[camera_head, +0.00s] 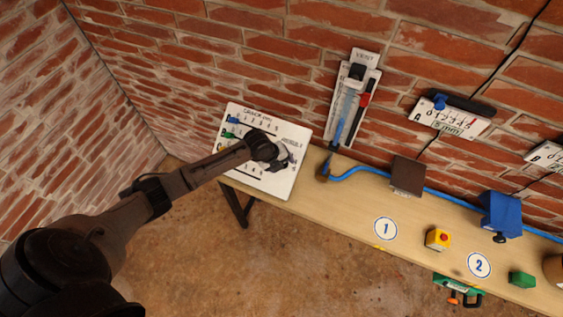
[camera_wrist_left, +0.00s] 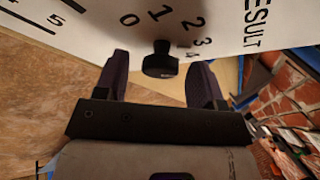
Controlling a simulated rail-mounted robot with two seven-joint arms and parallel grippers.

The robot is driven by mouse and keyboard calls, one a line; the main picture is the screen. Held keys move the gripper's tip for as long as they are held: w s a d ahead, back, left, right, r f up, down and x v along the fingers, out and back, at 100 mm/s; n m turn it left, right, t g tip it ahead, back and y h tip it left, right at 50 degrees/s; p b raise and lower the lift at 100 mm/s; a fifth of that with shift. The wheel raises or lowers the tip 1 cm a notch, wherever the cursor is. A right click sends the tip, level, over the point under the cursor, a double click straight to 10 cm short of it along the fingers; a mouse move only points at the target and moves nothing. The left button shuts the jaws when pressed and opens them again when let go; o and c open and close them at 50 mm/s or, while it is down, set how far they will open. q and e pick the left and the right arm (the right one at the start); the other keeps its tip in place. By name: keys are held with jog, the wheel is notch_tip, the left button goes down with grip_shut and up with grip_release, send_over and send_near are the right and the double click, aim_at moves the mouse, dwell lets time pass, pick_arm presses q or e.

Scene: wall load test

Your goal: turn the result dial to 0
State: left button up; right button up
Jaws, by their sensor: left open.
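The white board (camera_head: 283,184) stands at the left end of the bench and carries lettered scales. Its result dial (camera_wrist_left: 160,62) is a black knob in the left wrist view. The numbers 0 to 4 curve around it, with the word RESULT above right. I cannot tell which number the knob points to. My left gripper (camera_wrist_left: 162,72) is open, with one finger on each side of the knob; contact is unclear. In the head view my left gripper (camera_head: 283,157) is at the board's right part and hides most of the dial. My right gripper is not in view.
The wooden bench (camera_head: 345,205) runs along the brick wall. On it are a brown block (camera_head: 408,175), a yellow box with a red button (camera_head: 438,239), a blue device (camera_head: 501,213) and a green block (camera_head: 522,279). A gauge (camera_head: 353,100) with a blue hose hangs right of the board.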

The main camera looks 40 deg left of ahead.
pick_arm(q)
jog(key=shift+c, duration=0.2)
jog(key=c, duration=0.9)
